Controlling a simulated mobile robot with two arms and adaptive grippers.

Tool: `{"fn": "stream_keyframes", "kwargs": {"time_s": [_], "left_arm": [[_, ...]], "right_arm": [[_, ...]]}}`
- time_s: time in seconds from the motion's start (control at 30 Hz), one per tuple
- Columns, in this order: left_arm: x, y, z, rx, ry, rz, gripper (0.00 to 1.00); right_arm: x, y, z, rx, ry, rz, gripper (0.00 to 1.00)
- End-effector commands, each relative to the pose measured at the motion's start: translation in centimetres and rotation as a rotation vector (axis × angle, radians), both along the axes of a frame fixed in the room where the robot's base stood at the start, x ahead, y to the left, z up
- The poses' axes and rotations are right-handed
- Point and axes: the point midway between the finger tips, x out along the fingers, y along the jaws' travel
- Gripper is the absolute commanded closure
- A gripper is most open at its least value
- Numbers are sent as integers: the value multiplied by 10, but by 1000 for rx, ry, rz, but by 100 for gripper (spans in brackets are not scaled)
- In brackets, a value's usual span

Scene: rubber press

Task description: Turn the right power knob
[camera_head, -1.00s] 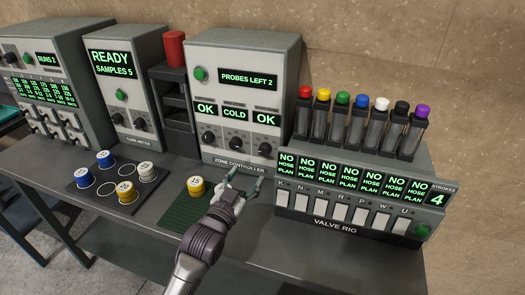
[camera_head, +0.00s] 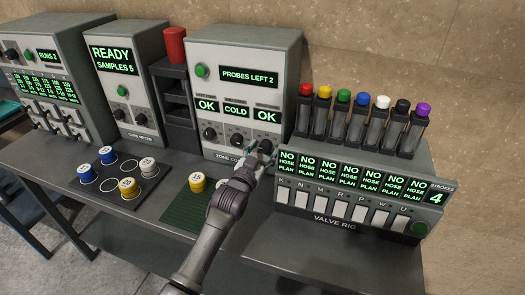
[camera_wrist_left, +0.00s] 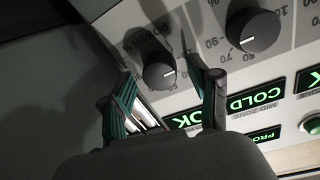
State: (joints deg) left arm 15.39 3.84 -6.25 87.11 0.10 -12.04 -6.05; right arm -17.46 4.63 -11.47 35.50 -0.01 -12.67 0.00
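The zone controller (camera_head: 243,55) is a grey box with a row of three black knobs under its OK, COLD and OK displays. The right power knob (camera_head: 265,146) is partly hidden by my left gripper (camera_head: 257,154). In the left wrist view the panel appears upside down. There the right knob (camera_wrist_left: 160,74) lies between the two fingers of my left gripper (camera_wrist_left: 160,62), with a visible gap on the finger at right. The gripper is open; contact with the knob cannot be told. My right gripper is not in view.
The middle knob (camera_head: 237,139) is close beside the gripper; it also shows in the wrist view (camera_wrist_left: 252,30). The valve rig (camera_head: 345,195) stands close on the right. A yellow-topped pot (camera_head: 196,182) stands on a green mat (camera_head: 180,216) in front.

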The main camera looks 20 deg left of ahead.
Motion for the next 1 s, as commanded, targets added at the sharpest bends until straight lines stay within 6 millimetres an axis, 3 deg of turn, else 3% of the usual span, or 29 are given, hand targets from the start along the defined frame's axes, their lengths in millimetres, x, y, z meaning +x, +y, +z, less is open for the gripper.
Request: {"fn": "stream_keyframes", "kwargs": {"time_s": [0.03,0.3,0.33,0.67,1.0], "left_arm": [[0,0,0,0,0,0,51],[0,0,0,0,0,0,96],[0,0,0,0,0,0,98],[0,0,1,59,-1,0,98],[0,0,2,303,-9,0,98]], "right_arm": [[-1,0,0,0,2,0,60],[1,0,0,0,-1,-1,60],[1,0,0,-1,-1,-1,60],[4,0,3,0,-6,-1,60],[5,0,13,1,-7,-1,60]]}}
